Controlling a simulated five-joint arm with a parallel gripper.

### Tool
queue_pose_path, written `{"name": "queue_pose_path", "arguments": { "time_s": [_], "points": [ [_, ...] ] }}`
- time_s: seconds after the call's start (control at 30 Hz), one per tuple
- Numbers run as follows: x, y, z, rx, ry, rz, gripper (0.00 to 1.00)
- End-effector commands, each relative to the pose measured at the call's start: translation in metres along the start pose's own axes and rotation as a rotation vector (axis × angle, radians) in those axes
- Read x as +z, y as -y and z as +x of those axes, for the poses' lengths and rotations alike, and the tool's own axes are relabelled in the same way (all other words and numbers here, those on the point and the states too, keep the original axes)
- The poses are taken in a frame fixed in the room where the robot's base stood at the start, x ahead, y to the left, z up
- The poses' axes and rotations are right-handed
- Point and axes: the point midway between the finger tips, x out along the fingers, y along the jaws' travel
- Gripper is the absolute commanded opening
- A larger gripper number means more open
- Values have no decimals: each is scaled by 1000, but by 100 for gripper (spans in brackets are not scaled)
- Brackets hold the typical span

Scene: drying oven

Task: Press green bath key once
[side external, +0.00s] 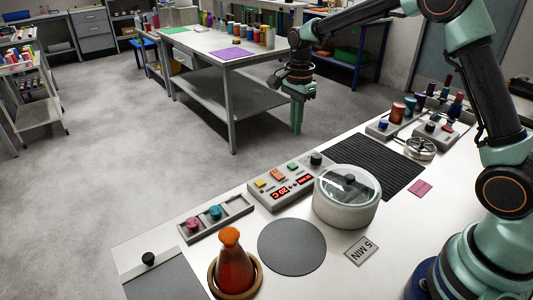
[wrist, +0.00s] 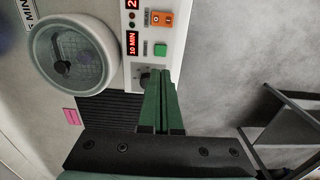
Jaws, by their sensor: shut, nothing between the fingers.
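In the wrist view the green key (wrist: 160,49) shows just beyond my fingertips, uncovered. The round white bath (side external: 347,208) with a clear lid stands beside the panel. My gripper (side external: 297,131) is shut and empty, pointing down, and appears above and beyond the panel, apart from the key. In the wrist view its green fingers (wrist: 160,74) partly hide the black knob (wrist: 145,78).
A flask of red liquid (side external: 232,268) stands in a ring at the front. A tray with pink and teal knobs (side external: 215,219) lies left of the panel. A black ribbed mat (side external: 376,166), a 5 MIN card (side external: 361,251) and a handwheel (side external: 420,148) are also on the bench.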

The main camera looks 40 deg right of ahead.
Motion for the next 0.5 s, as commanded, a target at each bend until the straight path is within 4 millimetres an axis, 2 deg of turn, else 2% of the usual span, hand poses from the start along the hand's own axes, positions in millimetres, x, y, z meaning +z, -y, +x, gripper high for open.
{"name": "queue_pose_path", "arguments": {
  "time_s": [0.03,0.3,0.5],
  "points": [
    [0,-1,11,5,0,0,0],
    [0,-1,64,5,0,0,0],
    [0,-1,92,3,0,0,0]
  ]
}}
